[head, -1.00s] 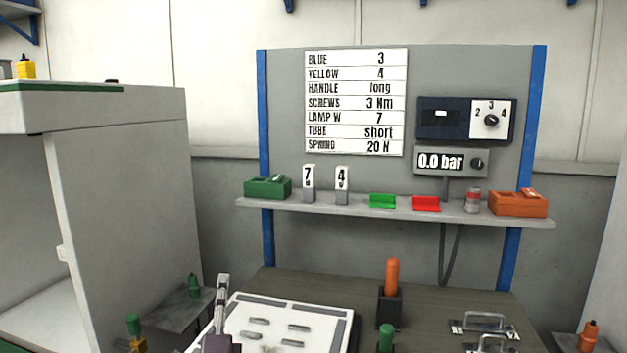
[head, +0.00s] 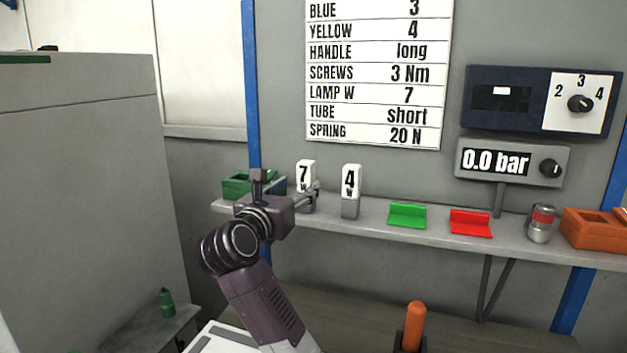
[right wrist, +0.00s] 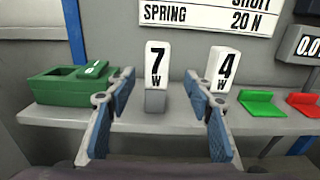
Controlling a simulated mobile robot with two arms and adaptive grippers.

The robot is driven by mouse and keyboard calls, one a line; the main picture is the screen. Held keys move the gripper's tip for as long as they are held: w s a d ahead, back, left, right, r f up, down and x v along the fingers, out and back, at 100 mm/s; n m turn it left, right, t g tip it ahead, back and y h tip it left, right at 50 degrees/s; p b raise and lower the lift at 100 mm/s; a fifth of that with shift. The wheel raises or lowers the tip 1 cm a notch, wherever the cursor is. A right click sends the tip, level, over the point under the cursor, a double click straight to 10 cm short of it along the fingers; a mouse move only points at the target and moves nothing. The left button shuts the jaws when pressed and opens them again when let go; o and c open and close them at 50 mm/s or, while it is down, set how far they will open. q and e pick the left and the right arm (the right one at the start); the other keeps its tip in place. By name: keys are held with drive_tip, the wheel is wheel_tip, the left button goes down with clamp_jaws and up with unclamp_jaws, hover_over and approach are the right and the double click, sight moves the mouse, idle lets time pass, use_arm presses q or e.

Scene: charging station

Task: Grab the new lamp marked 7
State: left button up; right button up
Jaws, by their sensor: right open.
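The lamp marked 7 (head: 306,174) stands upright on the shelf, a white block on a grey base; it also shows in the right wrist view (right wrist: 157,62). The lamp marked 4 (head: 351,181) stands to its right, also in the right wrist view (right wrist: 222,68). My right gripper (head: 312,192) is open and empty at the lamp marked 7, partly covering its lower part in the head view. In the right wrist view its fingers (right wrist: 171,85) are spread, with lamp 7 between them, slightly ahead. I cannot tell whether they touch it. My left gripper is not in view.
On the shelf (head: 375,227) a green box (right wrist: 68,90) stands left of lamp 7. A green holder (head: 407,215), a red holder (head: 470,223), a small canister (head: 541,223) and an orange box (head: 592,232) stand to the right. The board (head: 376,75) reads lamp W 7.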

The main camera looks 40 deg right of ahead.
sight(304, 176)
drive_tip(key=d, duration=0.1)
drive_tip(key=w+d+p, duration=0.1)
drive_tip(key=shift+w+d+r, duration=0.2)
drive_tip(key=shift+d+r, duration=0.2)
drive_tip(key=p+x, duration=0.2)
drive_tip(key=x, duration=0.2)
drive_tip(key=shift+w, duration=0.3)
drive_tip(key=shift+w+d+f, duration=0.1)
drive_tip(key=shift+d, duration=0.15)
drive_tip(key=shift+a, duration=0.1)
drive_tip(key=shift+c, duration=0.8)
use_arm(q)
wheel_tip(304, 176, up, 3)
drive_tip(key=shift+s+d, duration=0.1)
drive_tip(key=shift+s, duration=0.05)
use_arm(e)
drive_tip(key=c, duration=1.1)
drive_tip(key=shift+c, duration=0.2)
